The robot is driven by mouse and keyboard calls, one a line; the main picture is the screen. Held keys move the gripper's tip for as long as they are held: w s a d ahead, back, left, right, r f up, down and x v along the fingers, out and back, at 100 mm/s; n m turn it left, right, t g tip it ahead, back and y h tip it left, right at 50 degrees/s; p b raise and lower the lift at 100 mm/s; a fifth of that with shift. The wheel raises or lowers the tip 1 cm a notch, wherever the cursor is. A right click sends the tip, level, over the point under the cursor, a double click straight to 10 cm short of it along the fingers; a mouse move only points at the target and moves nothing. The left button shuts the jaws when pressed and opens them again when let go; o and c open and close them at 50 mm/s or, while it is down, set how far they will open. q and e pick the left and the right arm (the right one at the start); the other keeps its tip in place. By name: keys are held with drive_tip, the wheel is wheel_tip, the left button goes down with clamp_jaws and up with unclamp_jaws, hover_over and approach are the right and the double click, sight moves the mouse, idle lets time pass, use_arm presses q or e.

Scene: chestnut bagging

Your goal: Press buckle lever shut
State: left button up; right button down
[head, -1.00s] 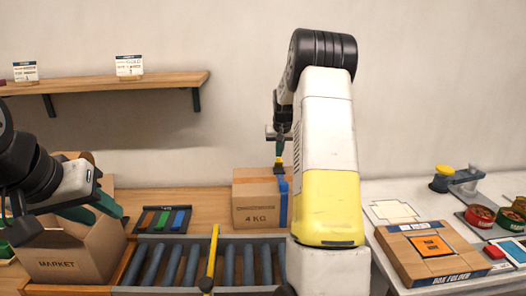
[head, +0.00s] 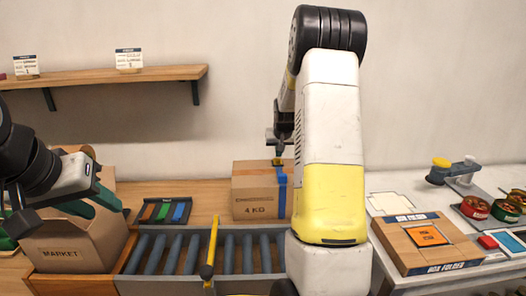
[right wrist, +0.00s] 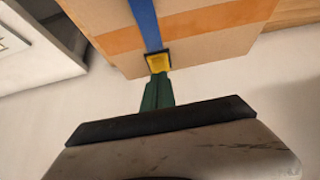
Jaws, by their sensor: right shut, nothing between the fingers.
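A cardboard box (head: 254,204) marked 4 KG stands on the wooden counter with a blue strap (head: 283,196) around it. The strap (right wrist: 145,24) also shows in the right wrist view, running to a yellow buckle lever (right wrist: 158,62) with a dark frame. My right gripper (right wrist: 157,80) is shut and empty, its green fingertips at the yellow lever and seemingly touching it. In the head view the right gripper (head: 278,152) is just above the box's top; my right arm hides the box's right side. My left gripper (head: 65,212) is open over the MARKET box.
The open MARKET box (head: 60,252) stands at the left. A roller conveyor (head: 160,262) with a yellow bar (head: 210,250) runs in front of the strapped box. A tray of coloured strips (head: 162,212) lies left of it. A box folder board (head: 432,266) and tins (head: 475,208) are at the right.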

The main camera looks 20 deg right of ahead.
drive_tip(key=shift+w, duration=0.15)
drive_tip(key=shift+w+d, duration=0.2)
drive_tip(key=shift+w, duration=0.45)
drive_tip(key=shift+r, duration=0.55)
wheel_tip(320, 180, up, 3)
drive_tip(key=shift+r, duration=0.1)
drive_tip(key=s+a+r, duration=0.2)
drive_tip(key=s, duration=0.7)
drive_tip(key=shift+s+a, duration=0.2)
drive_tip(key=shift+a, duration=0.05)
drive_tip(key=shift+r, duration=0.1)
